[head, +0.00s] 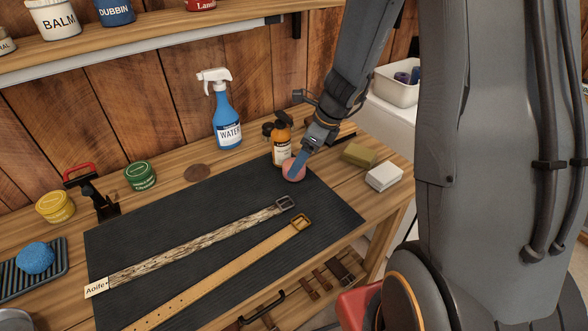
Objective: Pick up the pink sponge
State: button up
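The pink sponge (300,173) is a small round piece at the right end of the dark ribbed mat (215,205), just in front of the orange bottle. My gripper (295,170) reaches down to it from the upper right. A blue finger lies across the sponge in the picture and hides its middle. I see only one finger clearly, so I cannot tell whether the gripper is open or shut on the sponge.
An orange bottle (282,150) stands close behind the sponge. A blue spray bottle (228,125) stands further back. An olive block (358,155) and a white block (384,176) lie to the right. Two straps, one patterned (190,245) and one tan (225,275), lie on the mat.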

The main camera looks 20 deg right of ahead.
aim_at(287, 164)
jog(key=shift+x, duration=1.7)
jog(key=c, duration=1.1)
jog(key=shift+r, duration=0.15)
